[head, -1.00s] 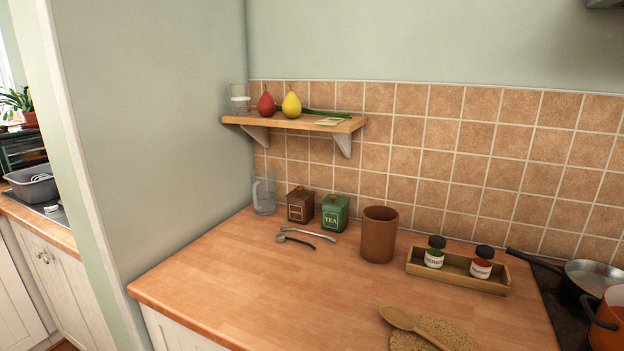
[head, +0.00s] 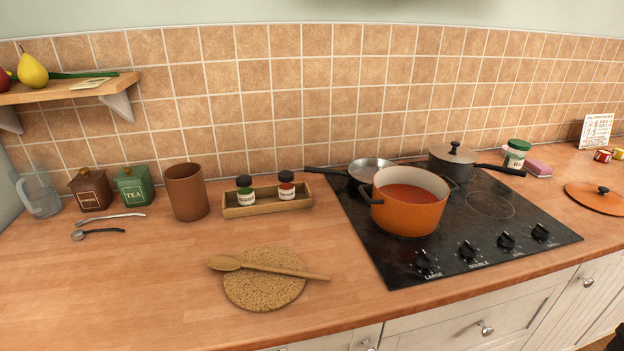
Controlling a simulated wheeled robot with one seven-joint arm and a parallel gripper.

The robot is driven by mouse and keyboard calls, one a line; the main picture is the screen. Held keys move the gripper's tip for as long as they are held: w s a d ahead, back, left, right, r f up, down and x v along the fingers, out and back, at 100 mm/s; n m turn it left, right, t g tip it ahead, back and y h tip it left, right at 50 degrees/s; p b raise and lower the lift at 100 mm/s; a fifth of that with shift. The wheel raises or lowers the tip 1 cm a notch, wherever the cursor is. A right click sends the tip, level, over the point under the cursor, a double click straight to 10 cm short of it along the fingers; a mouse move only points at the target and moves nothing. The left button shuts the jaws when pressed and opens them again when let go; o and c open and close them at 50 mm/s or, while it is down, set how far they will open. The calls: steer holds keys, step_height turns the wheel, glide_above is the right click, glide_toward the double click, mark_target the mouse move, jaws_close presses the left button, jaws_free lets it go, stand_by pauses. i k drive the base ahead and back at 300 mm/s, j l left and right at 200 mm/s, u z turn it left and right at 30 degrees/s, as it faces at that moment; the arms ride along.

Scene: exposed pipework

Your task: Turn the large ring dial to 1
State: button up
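The black hob (head: 490,205) is set into the wooden worktop, right of the middle in the head view. Several black dials stand in a row along its front edge. The leftmost dial (head: 425,260) has the word LARGE printed in front of it, and a dial to its right (head: 467,250) is marked DOUBLE. The pointer positions and any numbers are too small to read. My gripper is not clearly visible in this view.
An orange pot (head: 408,212) of red food, a frying pan (head: 366,170) and a lidded dark saucepan (head: 452,163) stand on the hob. A wooden spoon (head: 270,268) lies across a cork mat (head: 262,292). Worktop between mat and hob is clear.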

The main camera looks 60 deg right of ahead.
mark_target(424, 259)
steer(key=z, duration=1.9)
steer(key=u, duration=0.5)
